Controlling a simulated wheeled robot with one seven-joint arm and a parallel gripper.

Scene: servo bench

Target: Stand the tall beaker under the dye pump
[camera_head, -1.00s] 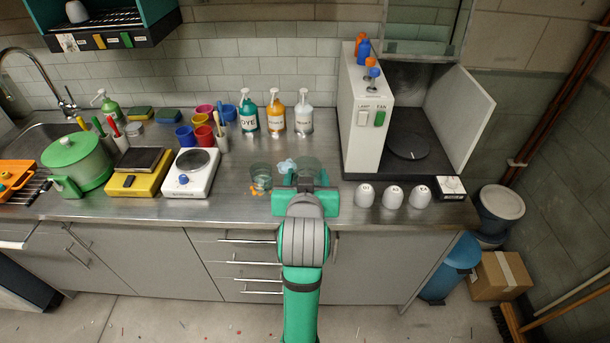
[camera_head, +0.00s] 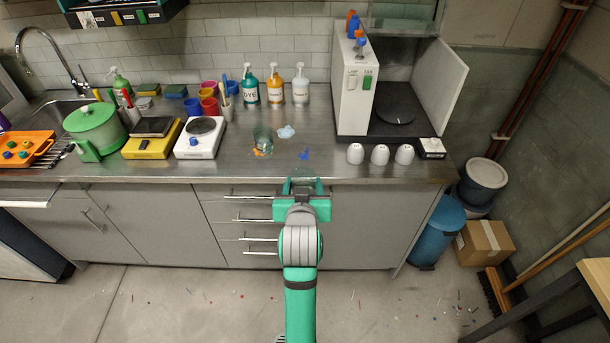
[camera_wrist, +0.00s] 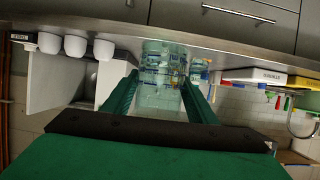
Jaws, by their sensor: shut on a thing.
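My gripper (camera_head: 303,187) is shut on a clear glass beaker (camera_wrist: 160,78), which looks like the tall beaker. In the head view it is held just in front of the counter's front edge, and the beaker is hard to make out. In the wrist view, which is upside down, the beaker stands between the two green fingers. The dye pump (camera_head: 249,88) is a teal bottle with a white pump top and a DYE label, at the back of the counter by the tiles. It stands beyond and to the left of my gripper.
Another clear beaker (camera_head: 263,141) stands on the counter with orange bits at its base. A pale blue puddle (camera_head: 286,132) and a blue mark (camera_head: 304,154) lie nearby. White cups (camera_head: 379,154) stand right. A hotplate (camera_head: 200,138) stands left.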

